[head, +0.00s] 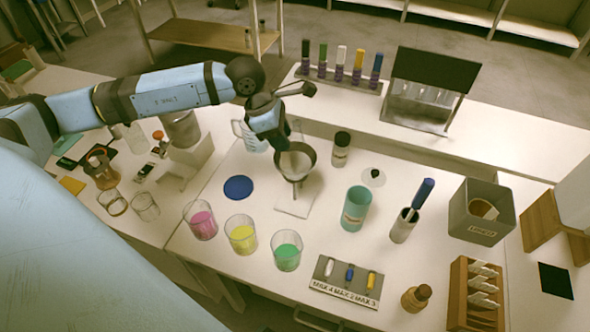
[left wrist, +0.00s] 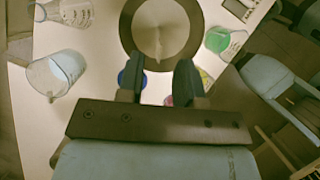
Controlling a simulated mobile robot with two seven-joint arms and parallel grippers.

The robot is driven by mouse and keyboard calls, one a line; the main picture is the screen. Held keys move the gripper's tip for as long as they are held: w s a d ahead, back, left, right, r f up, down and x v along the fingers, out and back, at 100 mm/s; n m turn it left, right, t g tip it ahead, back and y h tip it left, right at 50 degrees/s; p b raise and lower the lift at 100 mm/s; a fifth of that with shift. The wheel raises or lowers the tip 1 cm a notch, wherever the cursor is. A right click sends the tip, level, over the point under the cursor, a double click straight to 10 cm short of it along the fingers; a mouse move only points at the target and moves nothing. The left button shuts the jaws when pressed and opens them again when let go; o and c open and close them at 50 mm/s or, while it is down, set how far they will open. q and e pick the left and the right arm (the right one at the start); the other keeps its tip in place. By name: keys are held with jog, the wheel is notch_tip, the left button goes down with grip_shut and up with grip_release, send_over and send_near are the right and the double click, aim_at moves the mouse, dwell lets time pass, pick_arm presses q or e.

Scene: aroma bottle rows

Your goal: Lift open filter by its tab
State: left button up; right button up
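The filter (head: 296,160) is a pale cone lying in a dark round funnel rim on a small stand with a white base (head: 293,206). In the left wrist view the filter (left wrist: 172,22) fills the dark ring (left wrist: 128,38), with a narrow pale strip or fold, perhaps its tab, running down its middle. My left gripper (head: 287,139) is above the back edge of the funnel. In the left wrist view its two fingers (left wrist: 158,72) are apart with nothing between them, near the ring's edge. My right gripper is not in view.
Pink (head: 201,222), yellow (head: 241,236) and green (head: 287,252) beakers stand in front of the stand. A blue disc (head: 238,187) lies to its left. A clear jug (head: 247,137) stands close behind left, and a small bottle (head: 341,149) to the right.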

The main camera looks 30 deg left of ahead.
pick_arm(q)
jog(key=b+x, duration=0.1)
jog(key=x, duration=0.3)
jog(key=shift+s+f, duration=0.1)
jog(key=shift+f, duration=0.25)
jog(key=shift+r, duration=0.1)
grip_shut()
notch_tip(320, 180, up, 30)
jog(key=p, duration=1.2)
jog(key=shift+p, duration=0.4)
